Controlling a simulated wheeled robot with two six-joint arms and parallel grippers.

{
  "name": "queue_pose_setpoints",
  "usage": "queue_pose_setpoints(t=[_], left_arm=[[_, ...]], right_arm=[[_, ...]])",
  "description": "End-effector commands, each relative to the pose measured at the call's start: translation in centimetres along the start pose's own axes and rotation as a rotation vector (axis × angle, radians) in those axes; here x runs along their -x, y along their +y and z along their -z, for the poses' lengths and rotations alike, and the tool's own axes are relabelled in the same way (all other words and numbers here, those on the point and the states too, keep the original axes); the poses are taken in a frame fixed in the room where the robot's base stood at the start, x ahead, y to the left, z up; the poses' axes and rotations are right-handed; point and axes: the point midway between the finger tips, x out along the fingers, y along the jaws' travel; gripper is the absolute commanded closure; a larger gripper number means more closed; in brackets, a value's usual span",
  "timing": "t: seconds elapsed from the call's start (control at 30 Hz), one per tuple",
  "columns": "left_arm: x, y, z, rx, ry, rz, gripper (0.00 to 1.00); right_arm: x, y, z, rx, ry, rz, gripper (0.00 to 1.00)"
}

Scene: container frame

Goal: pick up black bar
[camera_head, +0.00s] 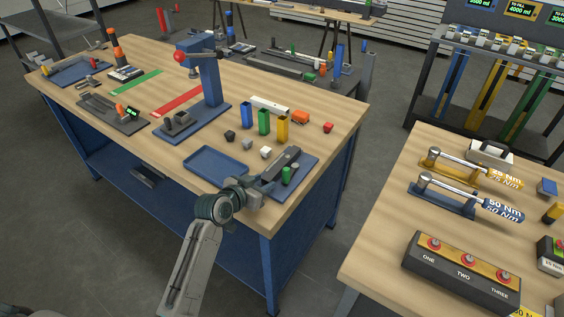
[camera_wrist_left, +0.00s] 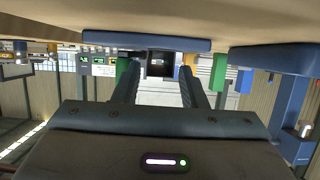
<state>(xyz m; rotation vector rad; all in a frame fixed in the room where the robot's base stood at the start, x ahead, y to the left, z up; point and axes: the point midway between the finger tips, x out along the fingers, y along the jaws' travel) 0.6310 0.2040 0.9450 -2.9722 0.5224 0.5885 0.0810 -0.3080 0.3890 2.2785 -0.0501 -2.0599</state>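The black bar (camera_head: 281,164) lies on a blue base plate (camera_head: 311,160) at the near right corner of the wooden workbench, next to a green cylinder (camera_head: 286,176). My left gripper (camera_head: 257,188) is at the near end of the bar. In the left wrist view, which is upside down, the dark square end of the bar (camera_wrist_left: 160,65) shows between the two separated fingers of my left gripper (camera_wrist_left: 158,80), with a gap on each side. The fingers look open and empty. My right gripper is out of view.
A blue tray (camera_head: 216,153) is left of the base plate. Blue (camera_head: 246,116), green (camera_head: 264,122) and yellow (camera_head: 282,128) blocks stand behind it, with small cubes in front. A blue press (camera_head: 209,80) stands further left. Another table (camera_head: 385,247) is at right.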

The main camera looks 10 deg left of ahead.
Motion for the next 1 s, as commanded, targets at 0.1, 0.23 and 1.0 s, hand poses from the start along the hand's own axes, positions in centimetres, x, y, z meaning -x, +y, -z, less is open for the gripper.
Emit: queue_pose_setpoints(t=[0.1,0.23,1.0], left_arm=[[-1.4,0.0,0.2,0.002,-0.001,-0.001,0.62],[-2.1,0.0,0.0,-0.001,0.0,0.0,0.62],[-1.7,0.0,1.1,-0.002,0.003,-0.001,0.98]], right_arm=[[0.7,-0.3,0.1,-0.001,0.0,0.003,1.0],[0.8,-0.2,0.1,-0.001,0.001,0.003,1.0],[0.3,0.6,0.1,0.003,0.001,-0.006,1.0]])
